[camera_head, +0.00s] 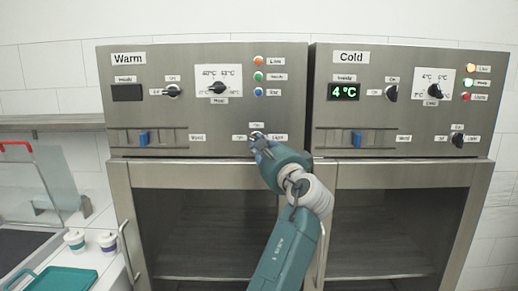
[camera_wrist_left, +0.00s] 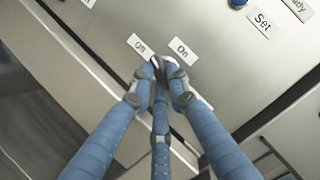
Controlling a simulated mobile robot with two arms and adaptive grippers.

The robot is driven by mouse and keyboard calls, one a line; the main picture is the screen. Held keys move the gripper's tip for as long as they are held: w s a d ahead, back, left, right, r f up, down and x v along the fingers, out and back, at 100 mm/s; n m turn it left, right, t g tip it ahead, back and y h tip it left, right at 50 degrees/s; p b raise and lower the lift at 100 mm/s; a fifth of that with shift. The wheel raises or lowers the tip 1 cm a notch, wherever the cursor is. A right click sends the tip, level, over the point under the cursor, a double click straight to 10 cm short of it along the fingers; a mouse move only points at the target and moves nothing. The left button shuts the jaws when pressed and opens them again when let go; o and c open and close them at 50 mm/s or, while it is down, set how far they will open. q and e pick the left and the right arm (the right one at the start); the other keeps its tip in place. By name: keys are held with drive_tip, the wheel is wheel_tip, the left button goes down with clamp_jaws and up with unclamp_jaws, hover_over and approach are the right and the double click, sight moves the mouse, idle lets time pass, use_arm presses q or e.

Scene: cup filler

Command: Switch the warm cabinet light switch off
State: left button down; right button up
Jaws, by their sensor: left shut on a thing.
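The warm cabinet (camera_head: 205,107) stands on the left, its panel marked "Warm". Its light switch (camera_wrist_left: 157,62) is a small dark knob beside the "Off" (camera_wrist_left: 141,45) and "On" (camera_wrist_left: 182,48) labels, at the lower right of the panel. My left gripper (camera_head: 257,142) reaches up to it from below. In the left wrist view the fingers of my left gripper (camera_wrist_left: 163,74) are closed together on the knob and hide most of it. Which label the knob points to cannot be told. My right gripper is not in view.
The panel also has a dark display (camera_head: 127,92), a power knob (camera_head: 173,90), a heat dial (camera_head: 218,88) and a blue slider (camera_head: 144,138). The cold cabinet (camera_head: 405,120) stands close on the right. A counter with cups (camera_head: 74,241) and a teal tray (camera_head: 66,280) is at left.

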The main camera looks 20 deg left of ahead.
use_arm(q)
drive_tip(key=shift+d+r+n+g+h+p, duration=0.15)
drive_tip(key=shift+n+g+h+p, duration=0.25)
drive_tip(key=shift+n, duration=1.2)
drive_tip(key=c, duration=1.7)
unclamp_jaws()
drive_tip(key=shift+g, duration=0.3)
drive_tip(key=shift+o, duration=0.2)
wheel_tip(320, 180, up, 9)
drive_tip(key=shift+s+r, duration=0.1)
drive_tip(key=shift+w+r, duration=0.2)
drive_tip(key=shift+r, duration=0.1)
